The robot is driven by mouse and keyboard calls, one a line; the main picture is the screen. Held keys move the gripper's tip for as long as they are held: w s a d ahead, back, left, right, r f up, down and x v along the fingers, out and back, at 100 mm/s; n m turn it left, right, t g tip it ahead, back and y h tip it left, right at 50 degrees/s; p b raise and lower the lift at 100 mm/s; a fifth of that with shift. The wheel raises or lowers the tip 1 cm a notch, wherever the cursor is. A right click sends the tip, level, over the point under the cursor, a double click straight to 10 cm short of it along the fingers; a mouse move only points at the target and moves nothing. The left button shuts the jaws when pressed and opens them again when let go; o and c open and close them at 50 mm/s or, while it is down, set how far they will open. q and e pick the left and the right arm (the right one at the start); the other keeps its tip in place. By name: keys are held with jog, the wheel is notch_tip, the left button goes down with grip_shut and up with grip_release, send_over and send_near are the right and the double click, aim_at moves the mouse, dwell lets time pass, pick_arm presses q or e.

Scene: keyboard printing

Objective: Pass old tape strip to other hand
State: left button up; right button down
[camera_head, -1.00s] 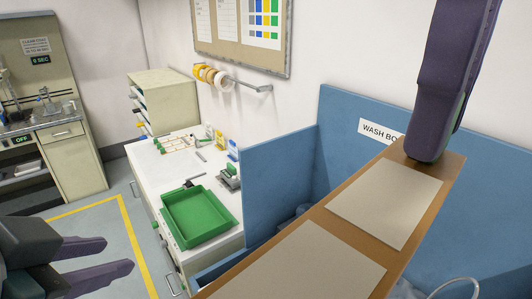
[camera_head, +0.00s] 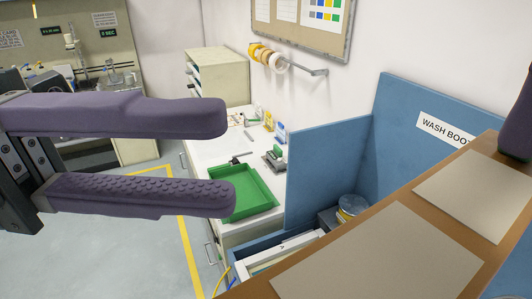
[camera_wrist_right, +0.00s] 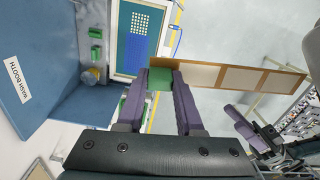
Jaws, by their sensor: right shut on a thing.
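The old tape strip is a long brown strip with pale beige panels (camera_head: 380,255); it crosses the lower right of the head view. In the right wrist view the strip (camera_wrist_right: 222,76) runs right from the fingertips. My right gripper (camera_wrist_right: 171,78) is shut on its end, with a green piece beside the fingers. In the head view only part of one right finger (camera_head: 519,125) shows at the right edge. My left gripper (camera_head: 225,157) is open and empty, left of the strip and apart from it. It also shows in the right wrist view (camera_wrist_right: 252,125), below the strip.
A blue wash booth (camera_head: 400,130) stands behind the strip. A white counter (camera_head: 205,153) with a green tray (camera_head: 240,208) lies beyond the left fingers. Tape rolls (camera_head: 268,58) hang on a wall rod. Open floor (camera_head: 110,250) lies at the lower left.

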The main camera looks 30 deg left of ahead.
aim_at(448, 192)
pick_arm(q)
jog(key=shift+m+g, duration=0.3)
jog(key=x, duration=1.1)
jog(key=shift+s+d+f, duration=0.15)
jog(key=shift+d+f, duration=0.05)
jog(key=shift+d, duration=0.35)
grip_shut()
pick_arm(e)
jog(key=shift+c, duration=2.3)
grip_release()
